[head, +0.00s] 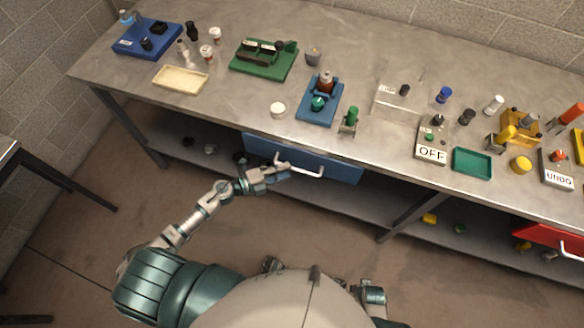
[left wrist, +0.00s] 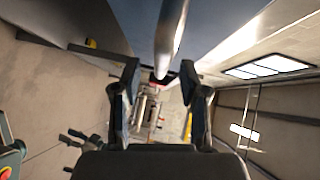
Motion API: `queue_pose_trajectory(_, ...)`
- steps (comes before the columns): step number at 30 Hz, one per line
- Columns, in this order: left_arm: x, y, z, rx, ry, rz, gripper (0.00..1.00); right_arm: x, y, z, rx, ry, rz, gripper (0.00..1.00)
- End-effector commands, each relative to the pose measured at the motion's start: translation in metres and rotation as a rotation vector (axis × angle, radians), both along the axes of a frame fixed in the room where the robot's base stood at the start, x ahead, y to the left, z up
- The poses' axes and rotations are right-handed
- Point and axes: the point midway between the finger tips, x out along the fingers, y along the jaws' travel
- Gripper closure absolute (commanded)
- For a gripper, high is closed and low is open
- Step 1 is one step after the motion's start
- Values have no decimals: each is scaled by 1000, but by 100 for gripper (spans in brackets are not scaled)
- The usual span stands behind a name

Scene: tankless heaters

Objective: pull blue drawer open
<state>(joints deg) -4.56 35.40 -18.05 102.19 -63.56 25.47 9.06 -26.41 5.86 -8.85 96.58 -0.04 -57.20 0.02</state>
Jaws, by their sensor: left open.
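The blue drawer (head: 340,168) is under the workbench, and its front looks flush with the bench edge. A pale bar handle (head: 306,172) is on its front. My left gripper (head: 284,169) is at the left part of this handle. In the left wrist view my left gripper (left wrist: 158,88) is open, with its two fingers apart. The handle (left wrist: 170,38) runs from the top down into the space between the fingers, and neither finger clearly touches it. The drawer front (left wrist: 222,25) is behind the handle. My right gripper cannot be made out.
The workbench top (head: 230,110) carries a blue fixture (head: 320,110), a green tray (head: 472,162), an OFF box (head: 432,146) and other small parts. A lower shelf (head: 350,207) and a bench leg (head: 408,214) are below. A red drawer (head: 550,235) is at far right. The floor in front is clear.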

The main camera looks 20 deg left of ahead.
Motion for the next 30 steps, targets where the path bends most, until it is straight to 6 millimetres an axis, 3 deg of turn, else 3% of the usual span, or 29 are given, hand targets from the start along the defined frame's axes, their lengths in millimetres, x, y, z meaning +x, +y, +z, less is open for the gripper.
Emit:
queue_pose_trajectory(6, 20, -23, -3, 0, 0, 0, 57, -1, 0, -2, 0, 1, 0, 60)
queue_pose_trajectory(17, 24, -26, -5, -1, 0, 0, 57, -3, -1, -4, -1, 6, 0, 60)
queue_pose_trajectory(23, 23, -26, -5, -1, 0, 0, 100, -2, -1, -3, -1, 3, 0, 60)
queue_pose_trajectory(30, 23, -26, -6, 1, 2, 1, 100, -1, 0, -3, 0, 1, 0, 60)
